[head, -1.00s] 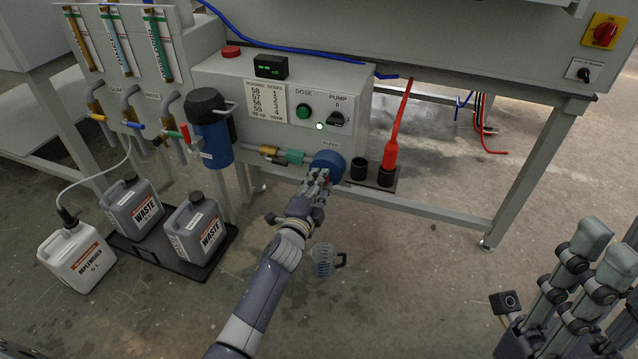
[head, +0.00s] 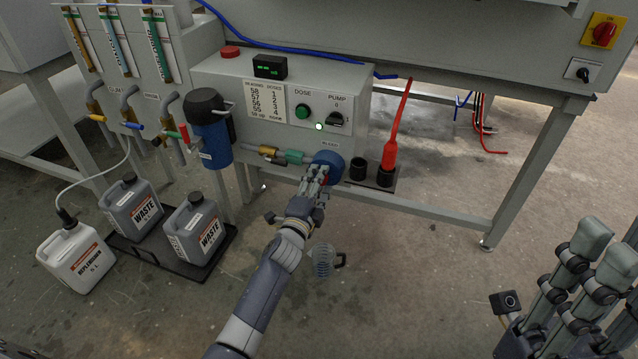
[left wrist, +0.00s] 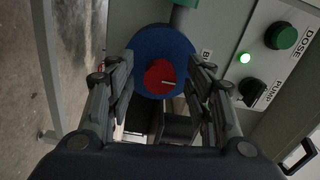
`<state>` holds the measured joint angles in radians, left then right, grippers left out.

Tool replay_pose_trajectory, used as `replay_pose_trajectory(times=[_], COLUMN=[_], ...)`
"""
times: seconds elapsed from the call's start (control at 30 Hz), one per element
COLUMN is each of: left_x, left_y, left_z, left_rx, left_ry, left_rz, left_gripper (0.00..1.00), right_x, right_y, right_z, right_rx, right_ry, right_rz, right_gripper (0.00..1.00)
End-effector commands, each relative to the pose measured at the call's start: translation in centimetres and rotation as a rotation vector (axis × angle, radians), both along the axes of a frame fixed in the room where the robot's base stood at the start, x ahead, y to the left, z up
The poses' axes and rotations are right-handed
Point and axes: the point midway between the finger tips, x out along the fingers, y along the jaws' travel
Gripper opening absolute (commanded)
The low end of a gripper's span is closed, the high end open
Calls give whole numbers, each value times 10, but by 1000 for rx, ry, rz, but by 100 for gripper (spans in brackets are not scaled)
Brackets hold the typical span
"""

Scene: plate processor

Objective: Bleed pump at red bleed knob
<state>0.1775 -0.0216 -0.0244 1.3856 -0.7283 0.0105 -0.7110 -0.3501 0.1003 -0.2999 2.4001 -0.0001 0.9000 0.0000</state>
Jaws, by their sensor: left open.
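The red bleed knob (left wrist: 160,77) sits at the centre of the round blue pump head (left wrist: 170,45) in the left wrist view. My left gripper (left wrist: 162,80) is open, with its fingers on either side of the knob; I cannot tell whether they touch it. In the head view the left gripper (head: 323,172) is at the blue pump head (head: 330,160) below the control box, and its fingers mostly hide the knob. My right gripper (head: 590,285) shows large and partly cut off at the lower right, away from the pump; its opening is unclear.
The control box (head: 230,85) carries a green dose button (head: 302,111) and a black pump switch (head: 336,119) beside a lit green lamp. A red tool (head: 391,140) stands right of the pump head in a dark holder. A clear jug (head: 322,262) stands below the left wrist.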

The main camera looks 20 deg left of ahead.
Motion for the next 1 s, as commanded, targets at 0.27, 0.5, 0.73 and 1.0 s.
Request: replay_pose_trajectory(times=[0.27, 0.5, 0.73, 1.0], left_x=[-13, -55, -95, -118], left_y=[1, 2, 3, 4], left_z=[-2, -2, -1, 0], left_rx=[1, 1, 0, 0], left_ry=[2, 3, 2, 0], left_rz=[2, 0, 0, -1], left_gripper=[48, 48, 48, 48], right_x=[0, 0, 0, 0], right_y=[0, 0, 0, 0], right_z=[1, 0, 0, 0], right_rx=[2, 0, 0, 0], right_ry=[-3, -1, 0, 0], right_rz=[-1, 0, 0, 0], right_gripper=[30, 30, 30, 30])
